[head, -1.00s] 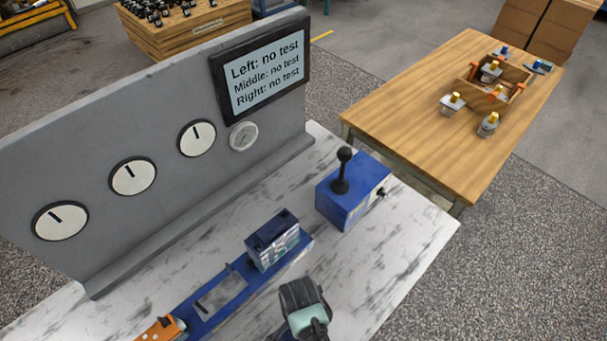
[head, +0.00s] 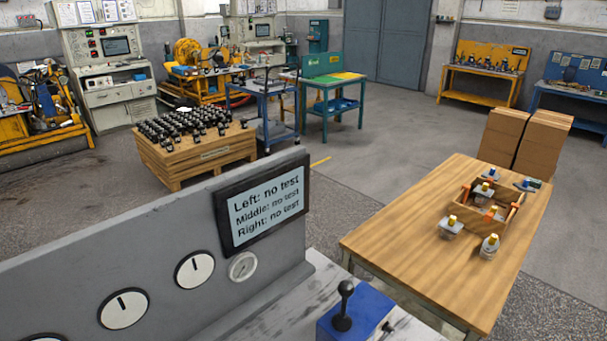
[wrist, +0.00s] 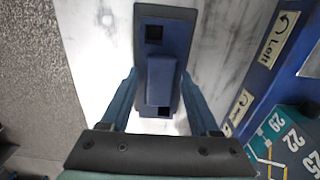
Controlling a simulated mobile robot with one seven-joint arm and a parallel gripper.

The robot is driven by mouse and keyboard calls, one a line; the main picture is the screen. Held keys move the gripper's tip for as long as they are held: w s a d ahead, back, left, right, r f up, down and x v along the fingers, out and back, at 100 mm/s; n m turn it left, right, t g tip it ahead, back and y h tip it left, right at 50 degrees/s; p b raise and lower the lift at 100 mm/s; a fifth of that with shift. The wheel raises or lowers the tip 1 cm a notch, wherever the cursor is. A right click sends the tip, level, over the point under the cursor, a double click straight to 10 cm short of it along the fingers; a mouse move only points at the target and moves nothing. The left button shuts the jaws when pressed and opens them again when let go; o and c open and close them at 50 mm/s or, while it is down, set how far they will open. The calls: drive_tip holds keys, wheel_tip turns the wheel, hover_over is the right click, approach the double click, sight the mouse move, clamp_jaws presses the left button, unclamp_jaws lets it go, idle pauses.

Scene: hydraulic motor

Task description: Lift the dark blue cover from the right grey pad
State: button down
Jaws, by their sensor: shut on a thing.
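The dark blue cover (wrist: 165,17) shows in the wrist view, with a raised block along its middle and two dark square openings. My gripper (wrist: 160,80) is shut on this cover, one blue finger on each side of the block. Pale marble surface shows around the cover. I cannot tell its height above the bench. In the head view the cover and my gripper are out of frame.
A blue strip (wrist: 262,80) marked "Left" and a teal numbered part (wrist: 285,150) lie to the right in the wrist view. In the head view, a blue lever box (head: 343,318) stands on the bench near the gauge panel (head: 70,265). A wooden table (head: 400,250) holds several parts.

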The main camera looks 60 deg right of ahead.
drive_tip(key=shift+r, duration=0.15)
wheel_tip(320, 180, up, 12)
drive_tip(key=p, duration=1.3)
drive_tip(key=shift+r, duration=0.15)
idle(0.4)
drive_tip(key=shift+w, duration=0.1)
